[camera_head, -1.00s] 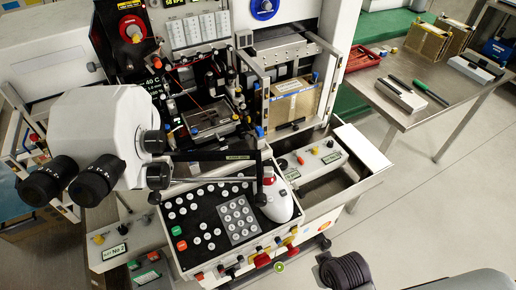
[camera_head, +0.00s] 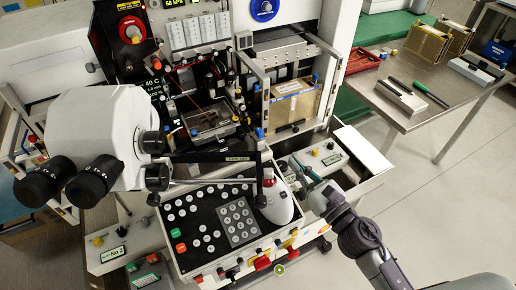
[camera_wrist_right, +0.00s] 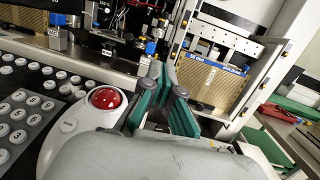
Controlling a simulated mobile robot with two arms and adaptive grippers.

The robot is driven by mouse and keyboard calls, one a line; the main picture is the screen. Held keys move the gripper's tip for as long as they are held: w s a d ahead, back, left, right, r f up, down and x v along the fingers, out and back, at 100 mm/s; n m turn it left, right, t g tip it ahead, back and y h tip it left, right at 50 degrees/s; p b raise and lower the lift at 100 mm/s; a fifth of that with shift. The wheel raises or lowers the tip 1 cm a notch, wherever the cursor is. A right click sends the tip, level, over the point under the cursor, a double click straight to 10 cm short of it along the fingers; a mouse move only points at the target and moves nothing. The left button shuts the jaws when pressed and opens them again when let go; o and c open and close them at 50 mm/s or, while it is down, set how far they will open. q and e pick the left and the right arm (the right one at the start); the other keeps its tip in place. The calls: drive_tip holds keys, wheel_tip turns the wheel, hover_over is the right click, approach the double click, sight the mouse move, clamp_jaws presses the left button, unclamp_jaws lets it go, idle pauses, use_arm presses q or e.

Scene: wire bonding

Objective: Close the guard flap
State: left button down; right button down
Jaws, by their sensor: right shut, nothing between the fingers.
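A dark-framed bar with a small yellow-green label (camera_head: 240,157) runs across the front of the bonding area, above the keypad console. It looks like the guard flap, but the label is too small to read and I cannot tell its exact position. My right gripper (camera_head: 304,169) is right of the white trackball housing, over the small control box, apart from the bar. In the right wrist view its teal fingers (camera_wrist_right: 165,88) are shut and empty, pointing toward the machine. My left gripper is not in view.
The white housing with a red trackball (camera_head: 281,204) stands beside the black keypad console (camera_head: 195,245). A microscope head (camera_head: 100,130) overhangs the left side. A tan-fronted magazine (camera_head: 296,108) stands behind my gripper. A metal side table (camera_head: 440,95) is at the right.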

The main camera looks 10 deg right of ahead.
drive_tip(key=n+y, duration=0.1)
drive_tip(key=n, duration=0.1)
drive_tip(key=a+n+g+y, duration=0.1)
drive_tip(key=a+f+n, duration=0.1)
drive_tip(key=n, duration=0.1)
drive_tip(key=shift+s+a+n+g+y, duration=0.15)
drive_tip(key=shift+s+n+g+y, duration=0.15)
drive_tip(key=shift+s+g+y, duration=0.1)
drive_tip(key=shift+w+a+n, duration=0.1)
drive_tip(key=shift+a+n, duration=0.15)
drive_tip(key=shift+n, duration=0.05)
drive_tip(key=p+x, duration=0.3)
drive_tip(key=x, duration=0.5)
drive_tip(key=shift+a+p, duration=0.15)
drive_tip(key=shift+p, duration=0.2)
drive_tip(key=shift+w+a+f, duration=0.1)
drive_tip(key=shift+w+a, duration=0.35)
drive_tip(key=shift+w, duration=0.15)
